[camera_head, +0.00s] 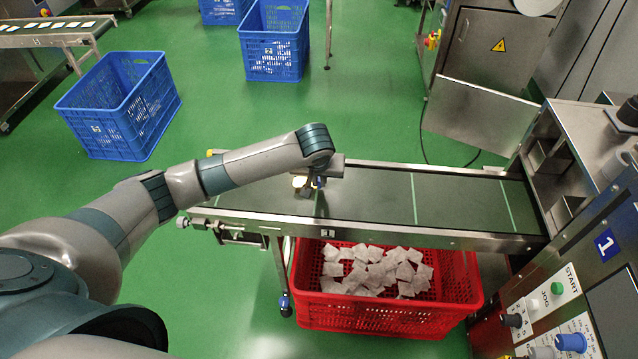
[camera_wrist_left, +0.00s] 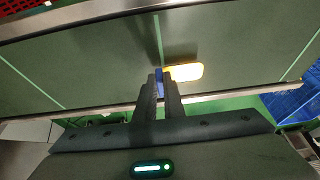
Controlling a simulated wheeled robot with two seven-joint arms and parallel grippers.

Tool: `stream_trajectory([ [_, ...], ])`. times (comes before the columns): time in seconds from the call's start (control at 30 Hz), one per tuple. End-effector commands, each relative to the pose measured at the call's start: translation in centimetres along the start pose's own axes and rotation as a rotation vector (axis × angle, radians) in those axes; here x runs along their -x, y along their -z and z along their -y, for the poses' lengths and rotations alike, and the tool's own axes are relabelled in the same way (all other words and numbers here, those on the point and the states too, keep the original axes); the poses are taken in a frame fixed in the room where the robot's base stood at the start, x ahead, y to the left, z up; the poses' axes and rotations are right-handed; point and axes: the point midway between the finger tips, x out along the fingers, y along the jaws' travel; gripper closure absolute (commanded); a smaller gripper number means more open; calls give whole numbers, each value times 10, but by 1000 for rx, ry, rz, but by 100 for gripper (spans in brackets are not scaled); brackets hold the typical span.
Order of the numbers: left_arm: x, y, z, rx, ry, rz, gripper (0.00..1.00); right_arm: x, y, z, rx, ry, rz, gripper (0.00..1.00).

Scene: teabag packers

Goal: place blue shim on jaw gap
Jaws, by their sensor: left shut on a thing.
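My left gripper (camera_head: 317,184) is over the left part of the conveyor belt. In the left wrist view its two fingers (camera_wrist_left: 164,84) are shut on the blue shim (camera_wrist_left: 159,83), of which only a narrow blue sliver shows between the fingertips. A yellow-orange piece with a pale face (camera_wrist_left: 184,72) lies just right of the fingertips in that view. It also shows beside the gripper in the head view (camera_head: 300,182). I cannot tell whether it touches the fingers. I cannot make out the jaw gap. My right gripper is not in view.
The conveyor (camera_head: 380,198) has metal rails and pale cross lines. A red crate (camera_head: 385,316) of white teabags stands below its near side. A machine with a control panel (camera_head: 560,300) stands at the right. Blue crates (camera_head: 120,110) stand on the open green floor behind.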

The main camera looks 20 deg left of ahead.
Motion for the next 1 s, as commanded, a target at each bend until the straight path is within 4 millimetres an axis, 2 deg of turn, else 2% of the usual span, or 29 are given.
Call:
stream_trajectory([
  [0.2,-18,-7,0,-1,0,0,100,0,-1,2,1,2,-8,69],
  [0.6,-21,-9,0,0,0,1,100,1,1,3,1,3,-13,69],
  [0.63,-21,-9,0,0,0,1,84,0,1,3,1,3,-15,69],
  [0.7,-21,-9,0,0,0,0,73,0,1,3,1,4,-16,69],
  [1.0,-20,-8,0,-1,0,0,73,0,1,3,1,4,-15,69],
])
